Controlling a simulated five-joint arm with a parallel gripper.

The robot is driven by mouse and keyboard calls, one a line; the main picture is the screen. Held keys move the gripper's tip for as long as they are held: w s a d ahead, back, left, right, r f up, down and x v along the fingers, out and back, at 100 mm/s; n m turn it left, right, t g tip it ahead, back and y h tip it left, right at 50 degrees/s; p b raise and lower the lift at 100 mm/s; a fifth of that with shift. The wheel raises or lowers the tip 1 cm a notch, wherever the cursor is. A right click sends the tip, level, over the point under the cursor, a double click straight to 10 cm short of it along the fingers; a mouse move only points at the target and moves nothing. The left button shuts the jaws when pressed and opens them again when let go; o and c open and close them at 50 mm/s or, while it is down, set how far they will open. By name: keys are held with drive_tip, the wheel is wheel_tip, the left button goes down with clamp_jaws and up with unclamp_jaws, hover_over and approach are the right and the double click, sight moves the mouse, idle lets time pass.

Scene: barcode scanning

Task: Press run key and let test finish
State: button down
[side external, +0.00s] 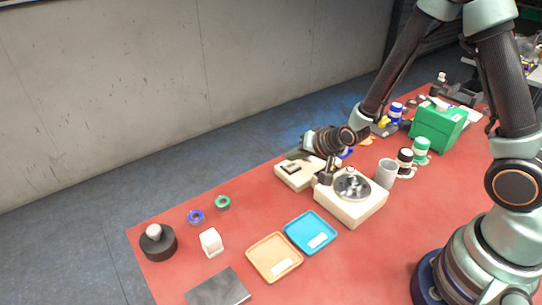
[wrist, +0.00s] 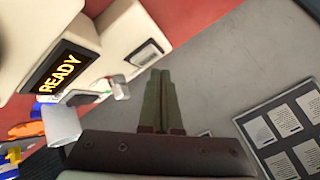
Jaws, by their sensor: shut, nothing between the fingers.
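A cream machine (side external: 350,208) with a round metal platter (side external: 352,185) stands mid-table in the side view. A second, lower cream box (side external: 297,176) sits just behind it to the left. In the wrist view, a cream housing carries a dark display (wrist: 62,74) reading READY in orange. My gripper (wrist: 160,73) is shut and empty, its two greenish fingers together. In the side view my gripper (side external: 296,154) is low over the cream box; whether it touches anything is unclear. I cannot make out the run key for certain.
An orange tray (side external: 273,257) and a blue tray (side external: 310,233) lie in front on the red table. A grey mug (side external: 386,173), jars and a green bin (side external: 437,130) stand to the right. A panel of white labels (wrist: 288,138) shows in the wrist view.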

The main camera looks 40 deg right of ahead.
drive_tip(key=shift+f, duration=0.15)
drive_tip(key=shift+f, duration=0.3)
idle(0.3)
